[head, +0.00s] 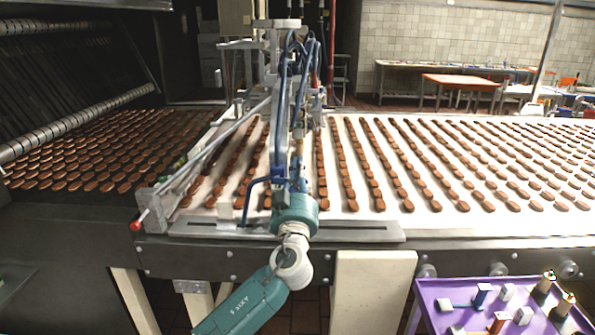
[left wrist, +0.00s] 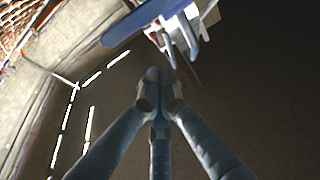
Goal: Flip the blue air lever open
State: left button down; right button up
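A bent blue bar (head: 250,188), which looks like the blue air lever, stands just left of my left wrist, above the near edge of the conveyor. In the left wrist view, a long blue bar (left wrist: 140,20) crosses the top, beside pale metal fittings; it may be the same lever. My left gripper (left wrist: 155,76) has its fingertips drawn together, with nothing seen between them. The blue bar lies beyond the tips in that picture, with a visible gap. In the head view, my teal left arm mostly hides the gripper. My right gripper is not in view.
The conveyor (head: 430,216) carries many rows of brown biscuits. A metal depositing machine (head: 300,70) with blue hoses stands over it. A red-tipped rod (head: 136,225) sticks out at the left front. A purple cart (head: 432,290) with small parts stands at lower right.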

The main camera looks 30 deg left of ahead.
pick_arm(q)
jog(key=shift+w+a+f+p, duration=0.15)
jog(key=shift+f, duration=0.8)
jog(key=shift+w+a+f+p, duration=0.1)
jog(key=shift+f+p, duration=0.05)
jog(key=shift+f, duration=0.75)
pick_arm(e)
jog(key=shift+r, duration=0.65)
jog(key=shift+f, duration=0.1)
